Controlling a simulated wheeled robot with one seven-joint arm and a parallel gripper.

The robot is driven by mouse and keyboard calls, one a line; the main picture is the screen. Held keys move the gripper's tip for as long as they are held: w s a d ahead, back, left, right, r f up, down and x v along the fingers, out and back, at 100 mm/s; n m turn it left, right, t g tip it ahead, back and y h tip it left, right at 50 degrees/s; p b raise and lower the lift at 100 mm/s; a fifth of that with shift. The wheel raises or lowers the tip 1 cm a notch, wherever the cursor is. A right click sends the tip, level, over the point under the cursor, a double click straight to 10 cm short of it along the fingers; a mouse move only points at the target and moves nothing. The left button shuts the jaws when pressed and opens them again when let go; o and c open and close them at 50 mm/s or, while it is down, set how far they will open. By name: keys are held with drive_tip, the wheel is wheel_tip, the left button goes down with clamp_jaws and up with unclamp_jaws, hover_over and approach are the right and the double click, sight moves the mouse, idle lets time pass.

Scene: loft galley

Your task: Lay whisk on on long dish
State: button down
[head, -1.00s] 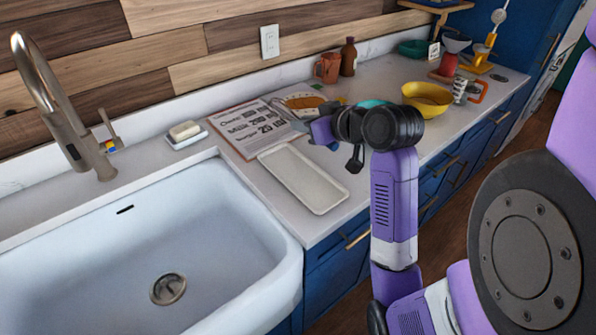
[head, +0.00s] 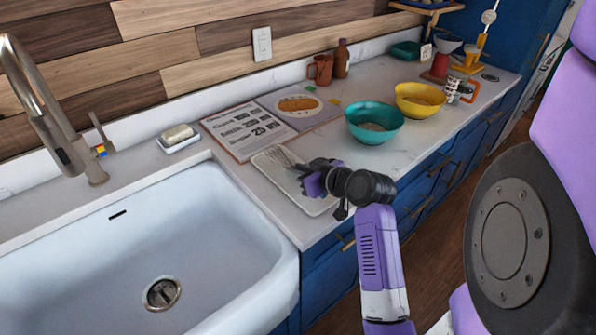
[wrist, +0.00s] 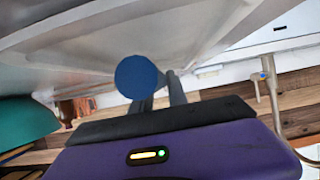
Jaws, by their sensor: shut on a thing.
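The whisk's pale wire end (head: 281,157) shows above the far end of the long dish (head: 286,186), a white shallow rectangular tray on the counter beside the sink. My gripper (head: 308,172) is over the dish, shut on the whisk. In the wrist view, the round blue end of the whisk handle (wrist: 137,77) shows at my gripper's fingers (wrist: 160,90). My gripper hides the handle in the head view. I cannot tell whether the whisk touches the dish.
An open recipe book (head: 262,120) lies behind the dish. A teal bowl (head: 374,125) and a yellow bowl (head: 420,100) stand to the right. The sink (head: 150,250) is at the left, with a soap dish (head: 179,138) behind it. Bare counter (head: 225,168) lies left of the dish.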

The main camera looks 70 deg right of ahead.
drive_tip(key=shift+f, duration=0.2)
drive_tip(key=c, duration=1.3)
unclamp_jaws()
drive_tip(key=shift+r, duration=0.3)
drive_tip(key=b+v, duration=0.1)
drive_tip(key=v, duration=1.1)
